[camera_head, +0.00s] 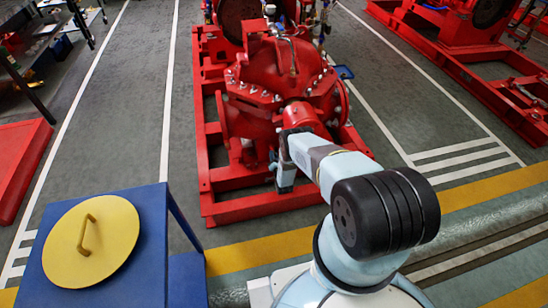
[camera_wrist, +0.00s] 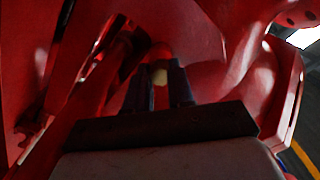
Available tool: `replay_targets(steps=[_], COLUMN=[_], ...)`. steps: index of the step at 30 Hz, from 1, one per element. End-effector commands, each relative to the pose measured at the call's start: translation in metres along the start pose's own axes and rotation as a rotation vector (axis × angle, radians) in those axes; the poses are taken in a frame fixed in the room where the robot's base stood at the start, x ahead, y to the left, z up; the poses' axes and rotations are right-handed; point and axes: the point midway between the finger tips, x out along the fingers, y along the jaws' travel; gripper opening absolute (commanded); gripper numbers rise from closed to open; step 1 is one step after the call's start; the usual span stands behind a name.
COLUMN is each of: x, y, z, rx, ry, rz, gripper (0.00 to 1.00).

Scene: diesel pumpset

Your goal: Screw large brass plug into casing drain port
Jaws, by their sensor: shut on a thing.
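The red pump casing (camera_head: 270,75) stands ahead of my arm in the head view, and its red surfaces fill most of the wrist view (camera_wrist: 220,90). My gripper (camera_wrist: 157,82) reaches in low at the casing, between red walls. Only a little of the plug shows between the fingers. In the head view my own arm hides the fingertips and the plug. I cannot make out the drain port, nor whether the plug touches it.
A red base frame (camera_head: 222,211) surrounds the casing. A blue stand (camera_head: 150,215) with a round yellow lid (camera_head: 95,240) is at the lower left. Another red pumpset (camera_head: 470,40) stands at the upper right. Grey floor with painted lines lies between.

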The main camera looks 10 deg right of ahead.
Motion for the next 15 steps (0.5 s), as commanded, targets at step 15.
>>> replay_targets(steps=[15], x=[0.0025], y=[-0.0006], z=[-0.0021], rx=[0.334], ry=[0.003], rz=[-0.002], gripper=[0.00])
